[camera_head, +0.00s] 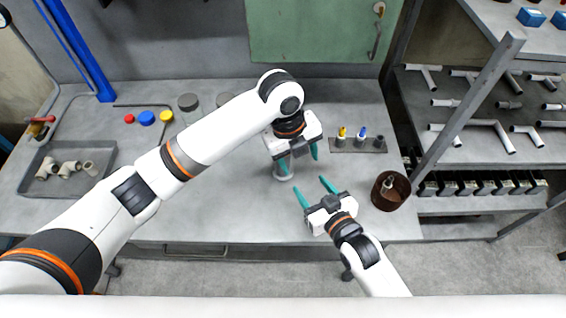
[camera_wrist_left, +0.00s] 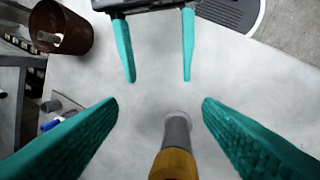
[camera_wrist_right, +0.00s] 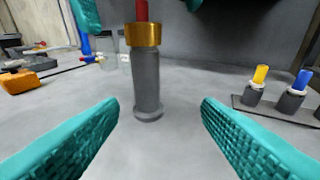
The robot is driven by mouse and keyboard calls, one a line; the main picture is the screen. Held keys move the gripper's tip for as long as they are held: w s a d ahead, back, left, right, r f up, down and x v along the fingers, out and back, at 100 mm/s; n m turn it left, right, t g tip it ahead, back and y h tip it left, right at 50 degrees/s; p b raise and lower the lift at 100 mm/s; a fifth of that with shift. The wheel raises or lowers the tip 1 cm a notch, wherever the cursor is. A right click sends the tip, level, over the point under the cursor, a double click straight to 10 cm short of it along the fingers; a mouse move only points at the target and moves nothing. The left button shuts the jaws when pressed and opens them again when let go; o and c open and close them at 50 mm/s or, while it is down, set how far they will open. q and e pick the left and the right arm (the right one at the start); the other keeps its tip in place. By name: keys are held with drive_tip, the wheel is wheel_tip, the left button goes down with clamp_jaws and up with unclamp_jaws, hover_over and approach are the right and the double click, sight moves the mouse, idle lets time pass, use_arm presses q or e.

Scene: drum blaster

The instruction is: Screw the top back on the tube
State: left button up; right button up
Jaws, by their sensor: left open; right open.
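The grey tube (camera_wrist_right: 147,85) stands upright on the bench in the right wrist view, with a brass collar (camera_wrist_right: 143,35) around its upper end and a red piece (camera_wrist_right: 141,10) above it. The left wrist view shows the tube (camera_wrist_left: 177,132) from above, with the brass part nearest the camera. My left gripper (camera_head: 300,158) is open above and around the tube's upper end; contact is not visible. My right gripper (camera_head: 313,187) is open and low, in front of the tube, its fingers pointing toward it with a gap. The left gripper hides most of the tube in the head view.
A rack (camera_head: 358,146) with yellow-topped and blue-topped pieces stands to the right. A brown round bin (camera_head: 377,203) is at the bench's right edge. Red, blue and yellow discs (camera_head: 147,118) and a tray of pipe fittings (camera_head: 32,185) lie left. The front middle bench is clear.

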use_arm(q)
drive_tip(key=w+a+r+m, duration=0.1)
drive_tip(key=w, duration=0.1)
drive_tip(key=w+a+r+m+y, duration=0.1)
drive_tip(key=w+r, duration=0.1)
drive_tip(key=w+a+r+m+y, duration=0.1)
drive_tip(key=w+r+m, duration=0.1)
use_arm(e)
drive_tip(key=shift+w+a+r+n+t+y, duration=0.15)
drive_tip(key=shift+w+a+r+t+y, duration=0.15)
drive_tip(key=shift+a+t+y, duration=0.2)
drive_tip(key=shift+w+a+r+n+t+y, duration=0.2)
drive_tip(key=shift+w+a+t+y, duration=0.15)
drive_tip(key=shift+y, duration=0.25)
use_arm(q)
drive_tip(key=shift+w+a+r+m, duration=0.2)
drive_tip(key=shift+a+r+m, duration=0.1)
drive_tip(key=shift+r, duration=0.1)
use_arm(e)
drive_tip(key=shift+s+a+r, duration=0.1)
drive_tip(key=shift+a+r, duration=0.05)
drive_tip(key=shift+a, duration=0.05)
use_arm(q)
drive_tip(key=shift+d, duration=0.1)
use_arm(e)
drive_tip(key=x, duration=1.2)
drive_tip(key=shift+r, duration=0.15)
drive_tip(key=shift+c, duration=0.6)
clamp_jaws()
